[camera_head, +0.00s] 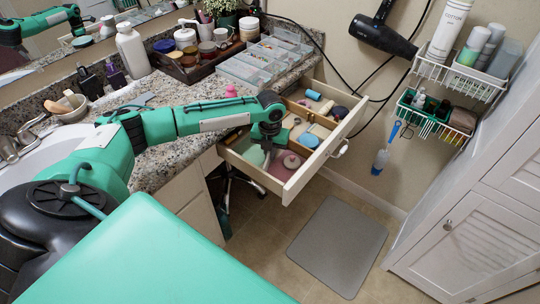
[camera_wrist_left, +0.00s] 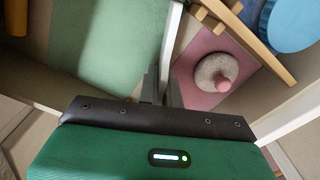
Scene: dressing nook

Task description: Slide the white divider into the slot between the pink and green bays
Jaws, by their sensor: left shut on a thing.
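My left gripper (camera_head: 267,143) is down over the open drawer (camera_head: 291,191). In the left wrist view its two fingers (camera_wrist_left: 162,90) are shut on the white divider (camera_wrist_left: 172,45), which shows as a thin pale strip. The green bay (camera_wrist_left: 90,45) lies to the left of the strip and the pink bay (camera_wrist_left: 203,50) to its right. In the head view the green bay (camera_head: 254,156) and pink bay (camera_head: 279,171) are at the drawer's near end. The slot is hidden, and I cannot tell how deep the divider sits. My right gripper is not in view.
A round pot with a pink knob (camera_wrist_left: 217,74) sits in the pink bay, close to the right of the fingers. A wooden divider (camera_wrist_left: 244,36) and a blue round lid (camera_wrist_left: 292,24) lie beyond. The granite counter (camera_head: 185,165) borders the drawer; a grey mat (camera_head: 338,246) lies on the floor.

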